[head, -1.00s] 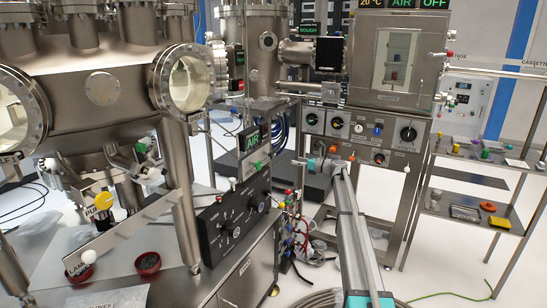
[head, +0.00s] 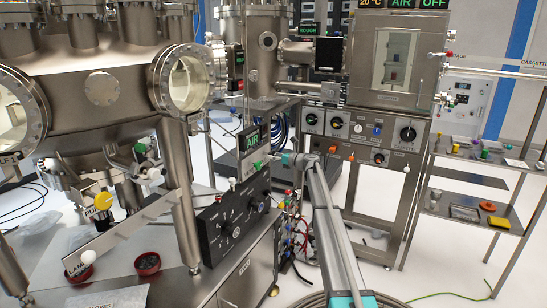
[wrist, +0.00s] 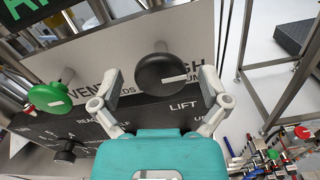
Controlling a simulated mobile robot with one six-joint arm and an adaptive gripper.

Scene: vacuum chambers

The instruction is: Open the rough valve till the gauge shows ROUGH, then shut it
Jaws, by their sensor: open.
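A round black knob (wrist: 160,72) on a stem stands out from the light panel, by a partly hidden label ending in "GH". My open gripper (wrist: 161,82) has one finger on either side of it, with gaps visible; I cannot tell whether the fingers reach its depth. A green knob (wrist: 50,98) by the label "VEN" sits to the left. In the head view the gauge (head: 251,140) reads AIR; a corner of a green-lettered display (wrist: 22,12) shows in the wrist view. My gripper (head: 279,159) is just right of the gauge panel.
A black control box (head: 235,215) with several dials stands below the gauge. Coloured fittings and cables (head: 297,232) lie to its right. Another display (head: 309,29) on the rear equipment reads ROUGH. A steel shelf (head: 470,215) stands at the right.

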